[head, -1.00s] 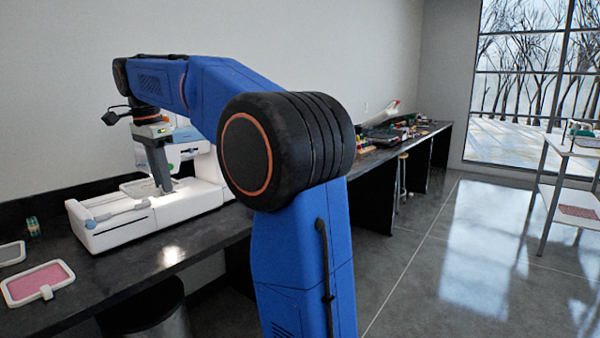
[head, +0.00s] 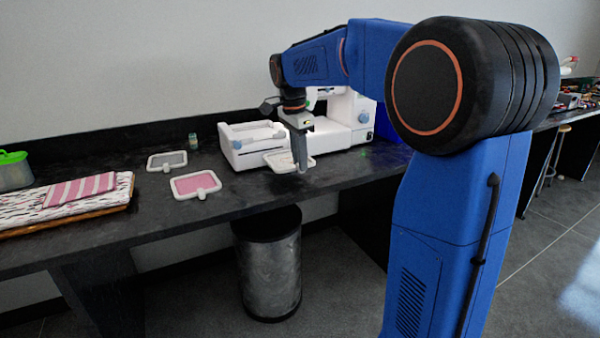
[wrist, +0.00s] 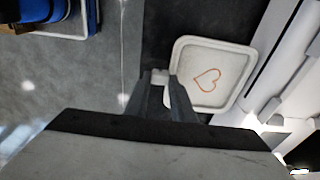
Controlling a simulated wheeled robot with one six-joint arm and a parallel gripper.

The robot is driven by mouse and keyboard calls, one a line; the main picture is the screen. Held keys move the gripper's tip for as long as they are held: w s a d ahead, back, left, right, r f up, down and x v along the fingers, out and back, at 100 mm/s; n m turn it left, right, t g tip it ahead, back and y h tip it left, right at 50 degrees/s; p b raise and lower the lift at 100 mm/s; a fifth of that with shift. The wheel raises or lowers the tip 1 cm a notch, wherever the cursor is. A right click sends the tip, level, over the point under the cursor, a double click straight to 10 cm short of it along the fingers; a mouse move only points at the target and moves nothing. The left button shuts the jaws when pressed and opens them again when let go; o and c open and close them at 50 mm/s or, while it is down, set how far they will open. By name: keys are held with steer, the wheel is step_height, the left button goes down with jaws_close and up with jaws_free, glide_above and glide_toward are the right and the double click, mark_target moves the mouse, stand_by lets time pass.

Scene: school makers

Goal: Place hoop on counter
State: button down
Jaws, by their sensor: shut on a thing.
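The hoop is a white, rounded square frame with white cloth and an orange heart outline, clear in the wrist view (wrist: 212,75). My gripper (wrist: 160,80) is shut on the tab at the hoop's edge. In the head view my gripper (head: 302,166) points down at the front of the white embroidery machine (head: 345,122), with part of the hoop (head: 276,160) showing beside it. I cannot tell whether the hoop touches anything below. The dark counter (head: 130,228) runs along the wall, with bare surface left of the machine.
A pink hoop (head: 196,184) and a grey hoop (head: 167,160) lie on the counter left of the machine. A small green jar (head: 193,141) stands behind them. Folded fabric (head: 70,196) and a green-lidded box (head: 14,171) are farther left. A metal bin (head: 268,265) stands below the counter.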

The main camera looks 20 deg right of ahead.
steer(key=shift+f, duration=2.2)
steer(key=shift+f, duration=0.1)
steer(key=c, duration=1.5)
jaws_free()
step_height(320, 180, up, 11)
steer(key=a, duration=0.1)
steer(key=s+a+n+t, duration=0.15)
steer(key=s+n, duration=0.25)
steer(key=s, duration=0.6)
steer(key=s+a+f+n+t, duration=0.1)
steer(key=s+f+n, duration=0.3)
steer(key=s+f, duration=0.2)
steer(key=s+a+f+n+t+y, duration=0.1)
steer(key=s+f+n, duration=0.4)
steer(key=s, duration=0.4)
steer(key=s+a+f+n+t, duration=0.1)
steer(key=s+f+n, duration=0.3)
steer(key=s+f, duration=0.3)
steer(key=shift+s+a+f+n, duration=0.1)
steer(key=shift+s+f+n, duration=0.1)
steer(key=shift+s, duration=0.2)
steer(key=shift+s+a+f+n, duration=0.1)
steer(key=shift+s+f, duration=0.05)
steer(key=shift+s, duration=0.25)
